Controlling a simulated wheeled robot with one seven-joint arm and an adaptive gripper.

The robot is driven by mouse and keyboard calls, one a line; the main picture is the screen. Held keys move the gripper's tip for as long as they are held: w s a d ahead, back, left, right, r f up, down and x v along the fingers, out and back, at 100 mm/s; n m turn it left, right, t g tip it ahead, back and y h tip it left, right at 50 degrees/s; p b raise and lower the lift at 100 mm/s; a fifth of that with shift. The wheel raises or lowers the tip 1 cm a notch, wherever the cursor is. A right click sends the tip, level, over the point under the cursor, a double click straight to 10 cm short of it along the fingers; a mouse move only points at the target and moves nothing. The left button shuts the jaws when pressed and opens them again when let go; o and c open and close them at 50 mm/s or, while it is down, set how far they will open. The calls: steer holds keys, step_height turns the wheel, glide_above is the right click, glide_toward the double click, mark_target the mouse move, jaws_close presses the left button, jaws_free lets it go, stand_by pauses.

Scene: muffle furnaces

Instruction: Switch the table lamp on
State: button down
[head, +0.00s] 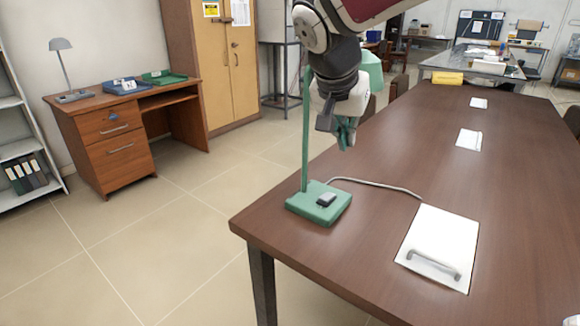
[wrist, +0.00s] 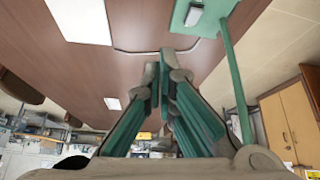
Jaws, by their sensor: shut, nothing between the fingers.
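A green table lamp stands on the near left corner of the brown table, its base (head: 300,203) flat on the top. The thin upright stem (head: 306,130) rises at the base's left. The green shade (head: 372,72) is partly hidden behind my arm. My gripper (head: 347,143) is shut and empty, above and to the right of the base, apart from the switch. In the wrist view its fingertips (wrist: 165,58) meet below the lamp base (wrist: 222,10).
A grey cord (head: 380,186) runs from the base to a white panel with a handle (head: 440,245). More white panels (head: 469,139) lie farther along the table (head: 400,140). A wooden desk (head: 115,140) with a grey lamp (head: 62,60) stands at left. Open floor lies between.

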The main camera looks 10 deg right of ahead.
steer(key=w+a+f+m+h+b, duration=0.1)
steer(key=w+a+f+m+b, duration=0.1)
steer(key=w+f+b, duration=0.4)
steer(key=w+a+f, duration=0.1)
steer(key=w+f, duration=0.2)
steer(key=shift+w+a+f+t+b, duration=0.15)
steer(key=shift+w+f+t+b, duration=0.05)
steer(key=shift+f+t+b, duration=0.1)
steer(key=b, duration=0.2)
glide_above(325, 199)
step_height(325, 199, down, 8)
steer(key=shift+s+r, duration=0.1)
steer(key=shift+r, duration=0.1)
step_height(325, 199, down, 3)
steer(key=shift+f+b, duration=0.2)
steer(key=shift+b, duration=0.5)
steer(key=shift+a+f, duration=0.1)
steer(key=shift+f, duration=0.4)
steer(key=shift+b, duration=0.3)
